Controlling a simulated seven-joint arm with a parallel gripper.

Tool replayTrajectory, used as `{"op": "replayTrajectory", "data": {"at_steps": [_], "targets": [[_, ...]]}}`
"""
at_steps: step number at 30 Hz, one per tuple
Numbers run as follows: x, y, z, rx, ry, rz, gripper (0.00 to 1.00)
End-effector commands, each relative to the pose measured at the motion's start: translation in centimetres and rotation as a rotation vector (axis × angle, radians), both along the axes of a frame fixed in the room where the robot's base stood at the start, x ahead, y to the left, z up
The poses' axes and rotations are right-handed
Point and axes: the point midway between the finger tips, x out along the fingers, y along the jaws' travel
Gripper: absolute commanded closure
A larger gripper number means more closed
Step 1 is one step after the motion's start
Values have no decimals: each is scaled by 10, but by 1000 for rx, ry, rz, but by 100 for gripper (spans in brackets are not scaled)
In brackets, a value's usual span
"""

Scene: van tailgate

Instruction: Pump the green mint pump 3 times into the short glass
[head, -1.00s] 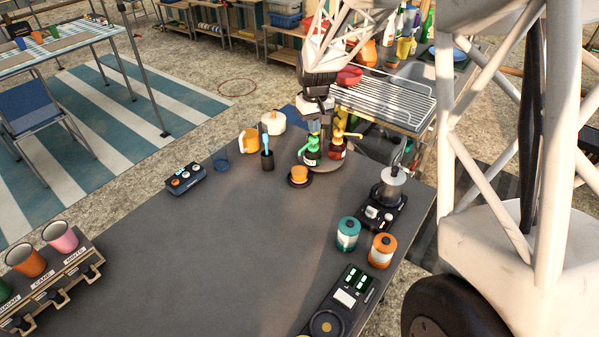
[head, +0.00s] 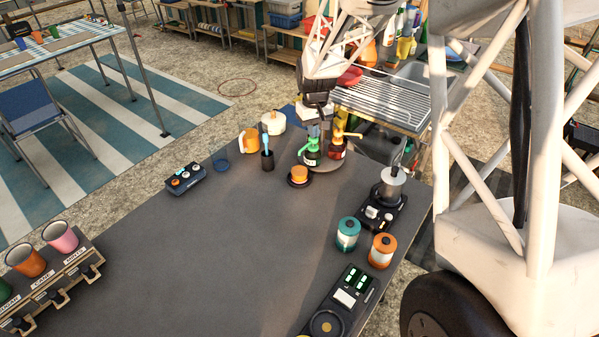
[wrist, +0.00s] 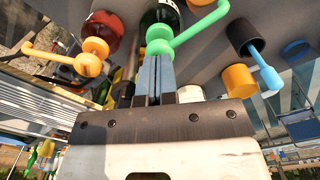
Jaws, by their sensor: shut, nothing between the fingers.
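The green mint pump (head: 312,156) is a dark bottle with a bright green head and a spout to the left. It stands on a round base at the back of the counter. In the wrist view its green head (wrist: 159,47) is right by my fingertips. My gripper (head: 314,134) is shut and empty, pointing down over the pump head; I cannot tell whether it touches. A small blue see-through cup (head: 221,159), seemingly the short glass, stands to the left, apart from the pump. It also shows at the right of the wrist view (wrist: 296,49).
A red bottle with a yellow-orange pump head (head: 338,148) stands close right of the green one. A black cup with a blue stick (head: 267,162), an orange mug (head: 249,140) and an orange-topped dark puck (head: 299,177) are nearby. The counter's middle is clear.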

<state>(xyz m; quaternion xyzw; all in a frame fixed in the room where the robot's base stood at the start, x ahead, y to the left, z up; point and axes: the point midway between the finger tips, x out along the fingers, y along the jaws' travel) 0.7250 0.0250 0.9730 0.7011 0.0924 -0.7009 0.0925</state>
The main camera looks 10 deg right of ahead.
Motion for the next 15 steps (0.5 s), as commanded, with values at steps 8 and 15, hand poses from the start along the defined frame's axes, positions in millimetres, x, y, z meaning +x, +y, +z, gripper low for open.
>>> {"op": "replayTrajectory", "data": {"at_steps": [8,15], "targets": [[0,0,-7,0,1,0,100],[0,0,-13,-1,2,0,100]]}}
